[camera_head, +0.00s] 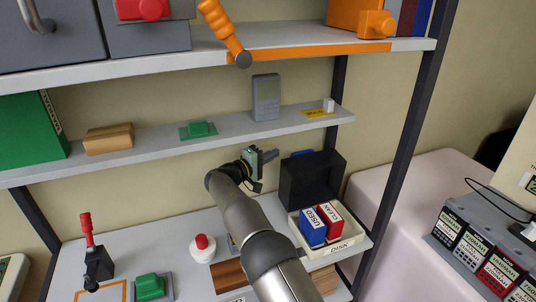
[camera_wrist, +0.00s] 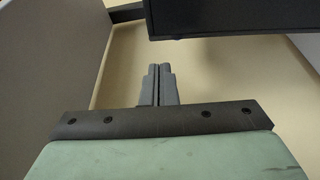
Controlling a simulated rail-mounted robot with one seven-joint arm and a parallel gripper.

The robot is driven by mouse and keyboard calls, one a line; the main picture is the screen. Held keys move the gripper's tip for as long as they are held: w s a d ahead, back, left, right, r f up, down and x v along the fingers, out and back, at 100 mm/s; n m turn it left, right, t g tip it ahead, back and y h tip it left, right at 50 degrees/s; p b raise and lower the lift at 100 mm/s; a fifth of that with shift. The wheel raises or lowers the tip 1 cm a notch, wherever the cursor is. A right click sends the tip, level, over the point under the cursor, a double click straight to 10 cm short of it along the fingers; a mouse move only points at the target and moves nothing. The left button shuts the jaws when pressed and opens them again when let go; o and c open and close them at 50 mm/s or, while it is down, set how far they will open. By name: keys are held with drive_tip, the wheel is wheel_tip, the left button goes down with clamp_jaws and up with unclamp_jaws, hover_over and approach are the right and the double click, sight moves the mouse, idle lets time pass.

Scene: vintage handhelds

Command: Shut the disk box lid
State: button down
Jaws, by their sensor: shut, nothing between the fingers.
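The disk box (camera_head: 337,247) is a cream tray on the lower shelf at the right, holding a blue block marked USED (camera_head: 312,227) and a red block marked CLEAN (camera_head: 330,222). Its dark lid (camera_head: 312,181) stands open and upright at the back of the box. My gripper (camera_head: 268,156) is left of the lid, near its upper left edge, with its fingertips pointing toward the back wall. In the wrist view the fingers (camera_wrist: 158,84) are shut with nothing between them. A dark panel, likely the lid (camera_wrist: 225,18), fills the upper right there. I cannot tell whether it touches my gripper.
The middle shelf (camera_head: 160,148) runs just above my gripper, with a grey handheld (camera_head: 266,97) on it. A dark shelf post (camera_head: 404,120) stands right of the box. A white knob with a red top (camera_head: 202,247) stands left of my arm.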

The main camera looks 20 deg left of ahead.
drive_tip(key=shift+s+d+f+p, duration=0.1)
drive_tip(key=shift+s+d+p, duration=0.2)
drive_tip(key=shift+s+d, duration=0.7)
